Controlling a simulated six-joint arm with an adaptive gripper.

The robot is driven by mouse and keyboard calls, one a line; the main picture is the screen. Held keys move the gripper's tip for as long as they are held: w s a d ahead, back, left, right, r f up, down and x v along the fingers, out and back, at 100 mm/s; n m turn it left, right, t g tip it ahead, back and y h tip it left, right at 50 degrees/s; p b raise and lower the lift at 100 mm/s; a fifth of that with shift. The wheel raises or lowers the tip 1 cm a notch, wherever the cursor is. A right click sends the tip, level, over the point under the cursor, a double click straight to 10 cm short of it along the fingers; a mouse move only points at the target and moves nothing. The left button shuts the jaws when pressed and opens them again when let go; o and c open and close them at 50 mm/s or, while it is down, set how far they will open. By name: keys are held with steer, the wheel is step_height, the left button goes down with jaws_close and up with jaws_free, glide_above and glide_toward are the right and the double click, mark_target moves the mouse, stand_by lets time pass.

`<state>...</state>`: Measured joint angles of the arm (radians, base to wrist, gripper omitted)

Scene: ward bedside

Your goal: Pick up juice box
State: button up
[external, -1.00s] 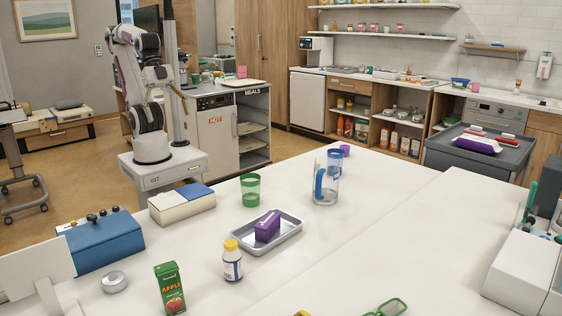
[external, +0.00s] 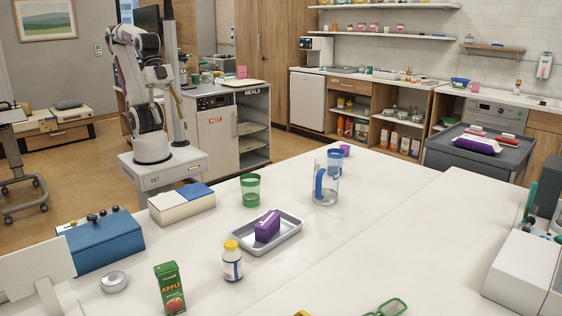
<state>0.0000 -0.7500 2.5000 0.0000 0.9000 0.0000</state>
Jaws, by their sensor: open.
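The juice box (external: 170,288) is a green carton with a red apple picture and the word APPLE. It stands upright near the front left of the white table (external: 370,240). My gripper (external: 177,92) is small in the external view, at the end of my folded arm beyond the table's far left edge. It is open, far from the juice box and well above table height. Nothing shows in it, though its fingers are hard to make out.
A white bottle with a yellow cap (external: 232,262) stands right of the juice box. Behind it a metal tray (external: 284,241) holds a purple box (external: 267,226). A round silver tin (external: 114,282), blue case (external: 103,243), green cup (external: 250,189) and clear pitcher (external: 326,188) stand around.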

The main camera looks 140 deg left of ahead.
steer(key=w+d+m+t+h, duration=0.1)
steer(key=w+d, duration=0.3)
steer(key=w, duration=0.6)
steer(key=w+d+f+t+h, duration=0.1)
steer(key=w+d, duration=0.4)
steer(key=w, duration=0.5)
steer(key=w+d+m+t, duration=0.15)
steer(key=w+d, duration=0.25)
steer(key=w, duration=0.6)
steer(key=t, duration=0.4)
glide_toward(170, 290)
steer(key=shift+w+a+f+n, duration=0.1)
steer(key=shift+a+f+n, duration=0.15)
steer(key=shift+a+f, duration=0.35)
steer(key=shift+r, duration=0.1)
steer(key=shift+x, duration=1.3)
